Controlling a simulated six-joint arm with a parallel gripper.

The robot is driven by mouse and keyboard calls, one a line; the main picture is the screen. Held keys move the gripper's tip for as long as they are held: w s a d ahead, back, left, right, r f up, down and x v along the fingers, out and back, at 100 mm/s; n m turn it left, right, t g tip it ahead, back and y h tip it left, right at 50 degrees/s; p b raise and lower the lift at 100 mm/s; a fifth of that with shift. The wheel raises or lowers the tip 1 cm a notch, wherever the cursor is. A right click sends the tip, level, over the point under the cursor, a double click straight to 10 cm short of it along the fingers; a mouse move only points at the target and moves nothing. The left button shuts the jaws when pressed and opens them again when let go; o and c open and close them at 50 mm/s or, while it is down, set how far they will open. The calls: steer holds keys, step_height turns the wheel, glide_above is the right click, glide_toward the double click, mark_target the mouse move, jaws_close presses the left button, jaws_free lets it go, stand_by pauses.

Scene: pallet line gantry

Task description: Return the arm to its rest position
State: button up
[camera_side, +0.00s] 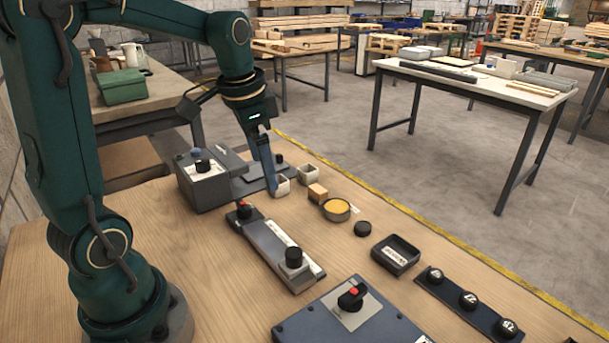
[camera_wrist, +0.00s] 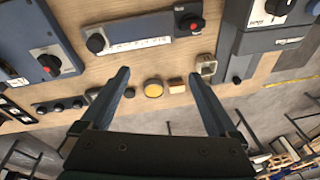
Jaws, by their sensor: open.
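My gripper (camera_side: 274,190) hangs pointing down over the far part of the wooden bench, and in the side view its fingers overlap the edge of a small white cup (camera_side: 283,187). I cannot tell if they touch it. In the wrist view my gripper (camera_wrist: 160,75) has its two fingers spread wide with nothing held between them. One white cup (camera_wrist: 206,66) shows close to the right finger. My green arm reaches from the left and bends down at the wrist.
Near the gripper are a grey switch box (camera_side: 205,182), a second white cup (camera_side: 309,173), a wooden block (camera_side: 317,193), a yellow-filled round tin (camera_side: 337,210) and a black puck (camera_side: 363,228). Closer stand a two-knob panel (camera_side: 268,245), a black tray (camera_side: 396,255) and a red-knob box (camera_side: 330,318).

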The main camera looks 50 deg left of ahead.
steer(key=s+d+n+t+h, duration=0.1)
steer(key=s+d+n+t, duration=0.1)
steer(key=s+d, duration=0.8)
steer(key=shift+d+r+n+t, duration=0.2)
steer(key=shift+d+n+t, duration=0.1)
steer(key=shift+d+t, duration=0.3)
